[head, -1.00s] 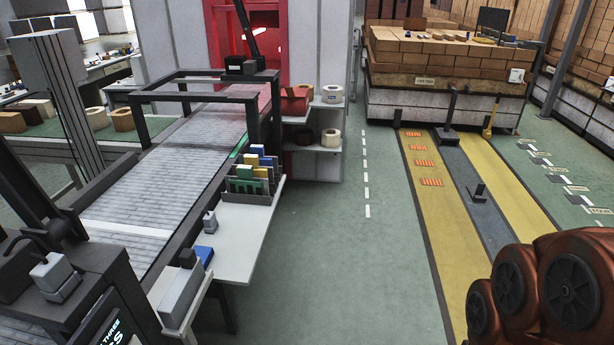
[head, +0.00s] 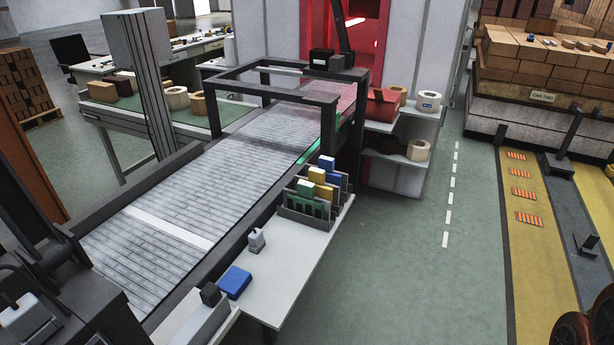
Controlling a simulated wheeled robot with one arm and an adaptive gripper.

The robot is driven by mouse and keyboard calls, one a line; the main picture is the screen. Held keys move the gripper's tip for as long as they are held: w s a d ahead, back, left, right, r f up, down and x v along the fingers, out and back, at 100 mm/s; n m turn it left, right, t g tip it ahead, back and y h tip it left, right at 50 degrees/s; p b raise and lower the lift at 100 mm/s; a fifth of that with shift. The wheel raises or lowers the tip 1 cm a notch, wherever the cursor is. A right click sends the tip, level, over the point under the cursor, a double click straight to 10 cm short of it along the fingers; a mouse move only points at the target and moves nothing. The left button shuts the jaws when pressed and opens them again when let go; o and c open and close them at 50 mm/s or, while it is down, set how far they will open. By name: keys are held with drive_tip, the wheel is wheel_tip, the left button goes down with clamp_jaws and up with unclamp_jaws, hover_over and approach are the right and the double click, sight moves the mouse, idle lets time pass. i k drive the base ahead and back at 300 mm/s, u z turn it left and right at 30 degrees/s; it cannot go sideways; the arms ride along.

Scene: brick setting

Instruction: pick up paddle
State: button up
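I cannot make out a paddle for certain in the head view. A grey conveyor (head: 165,195) with slats runs from the lower left toward the back. A white side table (head: 290,262) stands along its right side. On it are a blue block (head: 235,282), a small grey device (head: 256,240) and a dark rack (head: 306,208) with blue, yellow and green pieces. My gripper is not in view. Only a reddish-brown part of my arm shows at the lower right corner.
Shelves (head: 405,160) with tape-like rolls stand beyond the side table. A long workbench (head: 110,122) is at the back left. A large stack of bricks (head: 530,60) stands at the upper right. The green floor (head: 400,270) right of the side table is clear.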

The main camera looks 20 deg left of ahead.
sight(331, 193)
drive_tip(key=u, duration=0.65)
drive_tip(key=i, duration=0.95)
drive_tip(key=u, duration=1.4)
drive_tip(key=i, duration=0.3)
drive_tip(key=u, duration=0.3)
